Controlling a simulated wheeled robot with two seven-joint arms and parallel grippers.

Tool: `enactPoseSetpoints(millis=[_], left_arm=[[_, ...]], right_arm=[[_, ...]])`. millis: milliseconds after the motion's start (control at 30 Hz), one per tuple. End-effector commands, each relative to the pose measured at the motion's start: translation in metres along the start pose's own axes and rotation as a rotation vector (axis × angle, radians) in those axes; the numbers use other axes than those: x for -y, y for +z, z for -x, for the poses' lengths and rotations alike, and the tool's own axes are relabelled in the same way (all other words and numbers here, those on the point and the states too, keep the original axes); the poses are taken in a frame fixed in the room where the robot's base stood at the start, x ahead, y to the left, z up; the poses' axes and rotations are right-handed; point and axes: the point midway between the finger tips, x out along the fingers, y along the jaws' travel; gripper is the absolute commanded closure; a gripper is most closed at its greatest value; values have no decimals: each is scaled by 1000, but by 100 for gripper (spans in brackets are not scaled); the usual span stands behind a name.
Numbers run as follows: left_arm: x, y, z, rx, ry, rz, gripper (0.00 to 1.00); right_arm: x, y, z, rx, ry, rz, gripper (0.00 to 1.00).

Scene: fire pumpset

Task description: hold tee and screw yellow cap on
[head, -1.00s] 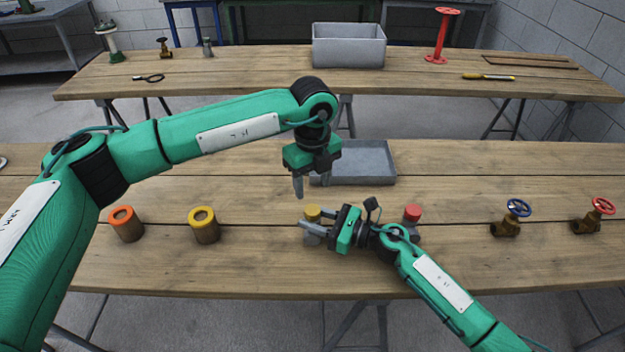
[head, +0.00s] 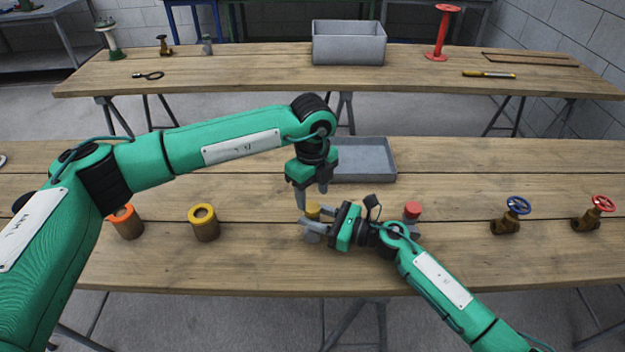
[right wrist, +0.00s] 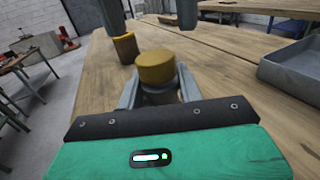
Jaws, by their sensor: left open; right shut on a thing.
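The yellow cap (head: 313,210) sits on top of the grey tee (head: 312,237) on the near table; both also show in the right wrist view, the cap (right wrist: 155,67) above the dark tee (right wrist: 160,93). The picture does not tell how far the cap is threaded on. My right gripper (head: 306,231) is shut on the tee, a finger on each side of it, and its body hides part of it. My left gripper (head: 311,197) is open and points down just above the cap. Its two fingers (right wrist: 150,14) show apart above and beyond the cap in the right wrist view.
A yellow-ringed cylinder (head: 204,224) and an orange-ringed one (head: 126,222) stand to the left. A red-capped piece (head: 412,211) is partly behind my right arm. A grey tray (head: 365,160) lies behind my left gripper. Blue-wheel (head: 512,215) and red-wheel (head: 595,214) valves stand right.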

Motion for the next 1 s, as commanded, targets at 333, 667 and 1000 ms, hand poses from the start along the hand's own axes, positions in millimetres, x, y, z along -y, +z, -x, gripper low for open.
enactPoseSetpoints(millis=[333, 667, 1000], left_arm=[[0, 0, -38, 1, 0, -1, 48], [0, 0, -40, 1, -1, -1, 50], [0, 0, -40, 1, -1, -22, 93]], right_arm=[[0, 0, 0, 0, 0, 0, 100], [0, 0, 0, 0, 0, 0, 100], [0, 0, 0, 0, 0, 0, 100]])
